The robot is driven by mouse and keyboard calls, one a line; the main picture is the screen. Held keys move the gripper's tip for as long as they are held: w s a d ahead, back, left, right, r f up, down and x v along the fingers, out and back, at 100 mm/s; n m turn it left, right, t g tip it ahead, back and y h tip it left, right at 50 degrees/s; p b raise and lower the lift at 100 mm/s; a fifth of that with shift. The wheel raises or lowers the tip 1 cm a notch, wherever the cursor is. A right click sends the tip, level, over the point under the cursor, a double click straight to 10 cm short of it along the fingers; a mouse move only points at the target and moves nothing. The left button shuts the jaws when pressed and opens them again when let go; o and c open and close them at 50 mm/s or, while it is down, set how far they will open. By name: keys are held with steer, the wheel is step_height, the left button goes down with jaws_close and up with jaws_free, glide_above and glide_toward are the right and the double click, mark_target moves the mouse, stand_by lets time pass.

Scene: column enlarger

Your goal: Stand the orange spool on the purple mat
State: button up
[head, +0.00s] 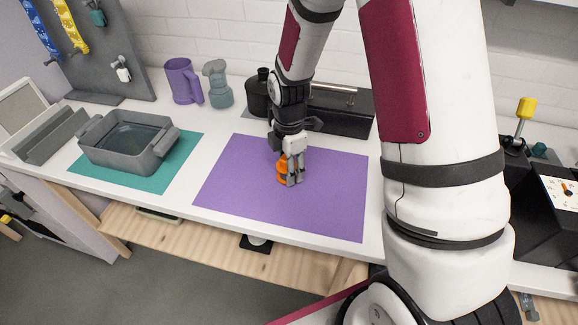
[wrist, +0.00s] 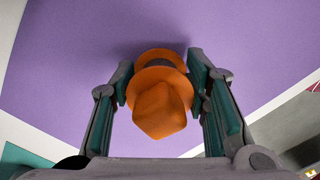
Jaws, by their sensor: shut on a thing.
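The orange spool (head: 282,171) is between the fingers of my gripper (head: 292,178), over the middle of the purple mat (head: 235,180). In the wrist view the orange spool (wrist: 160,103) sits between the two green-lined fingers of my gripper (wrist: 162,85), which are shut on it. The spool shows a pointed orange end toward the camera and an orange flange behind a dark band. The purple mat (wrist: 90,70) fills most of the background there. I cannot tell whether the spool's base touches the mat.
A grey tub (head: 165,155) stands on a teal mat (head: 90,177) at the left. A purple mug (head: 182,82), a grey-green bottle-like object (head: 217,85) and a black enlarger base (head: 340,115) stand behind. The mat around the spool is clear.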

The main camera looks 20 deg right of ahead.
steer(key=shift+f, duration=0.5)
stand_by(0.4)
steer(key=o, duration=1.2)
steer(key=shift+r, duration=0.15)
steer(key=shift+r+p, duration=1.7)
steer(key=shift+r, duration=2.2)
step_height(320, 180, up, 12)
